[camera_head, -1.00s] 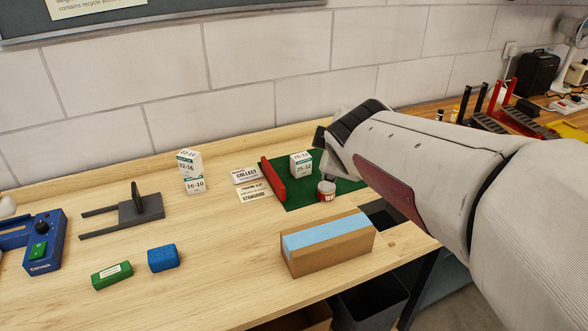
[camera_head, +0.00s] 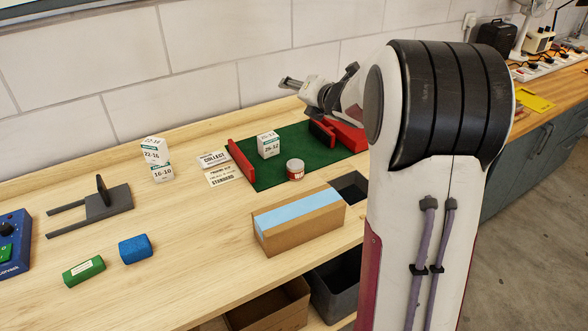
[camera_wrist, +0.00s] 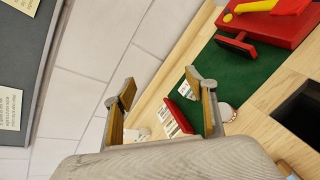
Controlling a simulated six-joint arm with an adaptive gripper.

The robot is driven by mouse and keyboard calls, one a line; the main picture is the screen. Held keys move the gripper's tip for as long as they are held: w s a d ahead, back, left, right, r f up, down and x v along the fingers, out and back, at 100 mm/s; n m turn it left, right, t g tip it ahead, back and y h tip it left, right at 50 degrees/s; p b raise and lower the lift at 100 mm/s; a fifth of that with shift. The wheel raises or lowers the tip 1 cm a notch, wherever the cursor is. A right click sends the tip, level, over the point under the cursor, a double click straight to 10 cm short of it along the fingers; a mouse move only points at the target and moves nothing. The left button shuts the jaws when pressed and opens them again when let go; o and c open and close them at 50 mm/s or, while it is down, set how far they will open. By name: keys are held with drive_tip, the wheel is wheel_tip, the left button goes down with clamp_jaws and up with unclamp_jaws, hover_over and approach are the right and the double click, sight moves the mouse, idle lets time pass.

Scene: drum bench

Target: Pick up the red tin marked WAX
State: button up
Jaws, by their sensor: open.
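The small red tin (camera_head: 295,172) with a pale lid stands upright on the green mat (camera_head: 330,168), near its front edge, in the head view. Its marking is too small to read. In the wrist view the tin (camera_wrist: 228,113) shows its pale lid, partly hidden behind the right finger. My gripper (camera_head: 318,82) is open and empty. It is above the back of the mat near the wall, well apart from the tin. In the wrist view its fingers (camera_wrist: 160,86) are spread, with wall and bench edge between them.
A white box (camera_head: 268,145) stands on the mat left of the tin, beside a red rail (camera_head: 241,160). A cardboard box with a blue strip (camera_head: 300,218) lies in front. Red stands (camera_head: 345,136) occupy the mat's right end. A dark bin opening (camera_head: 350,187) is right of the tin.

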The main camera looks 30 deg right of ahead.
drive_tip(key=w+d+f+n+y, duration=0.2)
drive_tip(key=d+f+n+y, duration=0.15)
drive_tip(key=f+n, duration=0.6)
drive_tip(key=n+g+y, duration=0.2)
drive_tip(key=n+y, duration=0.3)
drive_tip(key=n, duration=0.2)
approach(303, 167)
drive_tip(key=shift+m, duration=0.25)
drive_tip(key=w, duration=0.1)
drive_tip(key=w+a, duration=0.1)
drive_tip(key=w, duration=0.1)
drive_tip(key=w+f, duration=0.1)
drive_tip(key=w, duration=0.1)
drive_tip(key=shift+w+a+f, duration=0.1)
drive_tip(key=shift+a, duration=0.2)
drive_tip(key=shift+s+f+y, duration=0.25)
drive_tip(key=shift+s+f, duration=0.1)
drive_tip(key=shift+f, duration=0.05)
drive_tip(key=shift+x, duration=1.35)
drive_tip(key=shift+a+f, duration=0.1)
drive_tip(key=shift+a, duration=0.05)
drive_tip(key=shift+x, duration=2.5)
drive_tip(key=shift+s+a, duration=0.1)
